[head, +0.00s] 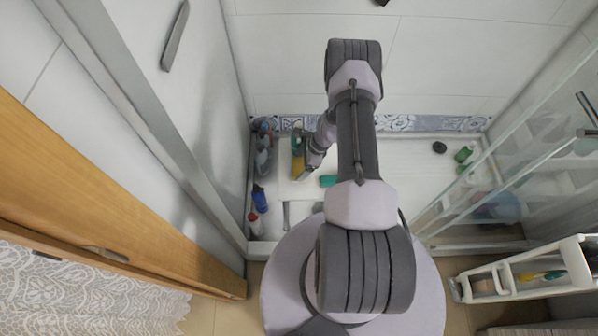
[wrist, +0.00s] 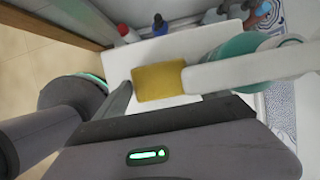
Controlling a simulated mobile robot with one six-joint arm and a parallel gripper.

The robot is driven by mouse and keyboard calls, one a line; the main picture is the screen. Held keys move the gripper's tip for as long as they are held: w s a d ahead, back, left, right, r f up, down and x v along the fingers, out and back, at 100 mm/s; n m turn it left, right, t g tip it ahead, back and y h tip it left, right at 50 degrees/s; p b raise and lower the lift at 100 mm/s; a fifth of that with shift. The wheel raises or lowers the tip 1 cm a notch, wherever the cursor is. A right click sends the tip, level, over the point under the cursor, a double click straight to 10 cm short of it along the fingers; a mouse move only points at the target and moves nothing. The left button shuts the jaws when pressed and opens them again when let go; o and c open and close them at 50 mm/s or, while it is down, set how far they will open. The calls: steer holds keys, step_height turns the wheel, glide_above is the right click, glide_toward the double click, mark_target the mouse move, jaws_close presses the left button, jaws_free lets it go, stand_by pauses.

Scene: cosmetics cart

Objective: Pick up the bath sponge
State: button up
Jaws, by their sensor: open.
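The yellow bath sponge (wrist: 158,80) lies on a white surface in the wrist view, seen between my two fingers. In the head view the sponge (head: 297,167) is a small yellow patch beside my gripper (head: 306,170), partly hidden by it. My gripper (wrist: 156,84) is open in the wrist view. One finger is to the left of the sponge, and the other crosses from the right and reaches its right edge. I cannot tell whether either finger touches it.
A teal container (wrist: 234,47) stands close behind the right finger. A red-capped bottle (wrist: 127,33) and a blue bottle (wrist: 160,25) stand beyond the sponge. In the head view, a glass panel (head: 535,130) is at the right; the white floor (head: 410,180) right of my arm is mostly clear.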

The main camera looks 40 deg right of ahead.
steer(key=shift+x, duration=0.85)
steer(key=shift+r, duration=0.15)
steer(key=c, duration=1.1)
steer(key=shift+r+p, duration=0.35)
steer(key=shift+r, duration=0.2)
steer(key=shift+c, duration=0.2)
step_height(320, 180, up, 3)
steer(key=shift+r+p, duration=0.1)
steer(key=shift+p, duration=0.8)
steer(key=s+a+p, duration=0.2)
steer(key=s+a, duration=0.7)
steer(key=s, duration=0.4)
steer(key=shift+a+r, duration=0.3)
steer(key=shift+r, duration=0.05)
